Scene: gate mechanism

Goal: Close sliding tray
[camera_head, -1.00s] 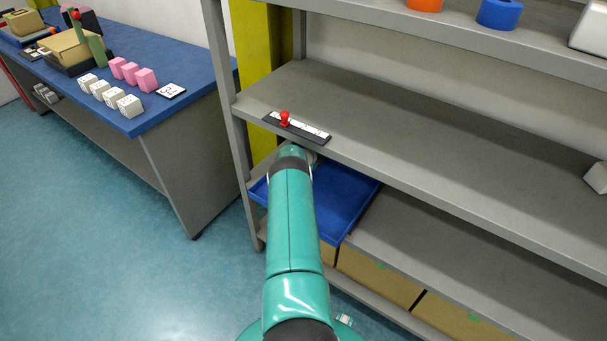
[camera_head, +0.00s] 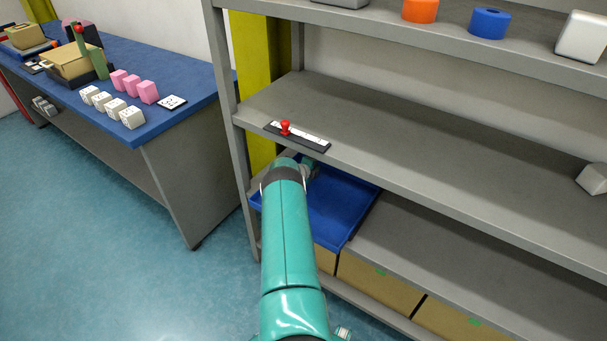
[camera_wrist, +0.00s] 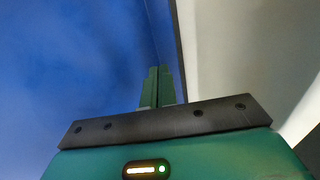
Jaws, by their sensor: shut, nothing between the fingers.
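The sliding tray (camera_head: 342,208) is a shallow blue tray on the lower shelf at its left end. In the head view its front edge sticks out past the shelf edge. My arm covers its left part. In the wrist view the tray's blue surface (camera_wrist: 70,70) fills the left side, close to the fingers. My gripper (camera_wrist: 160,72) is shut and empty, its green fingers together against the blue background. In the head view the gripper is mostly hidden behind my arm, over the tray and below the middle shelf. I cannot tell whether the fingers touch the tray.
The grey middle shelf (camera_head: 440,155) lies above the tray and carries a slider with a red knob (camera_head: 285,128). Cardboard boxes (camera_head: 378,284) stand below. A grey post (camera_head: 237,140) is at the left. A blue-topped table (camera_head: 185,115) with blocks stands farther left. The floor between is clear.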

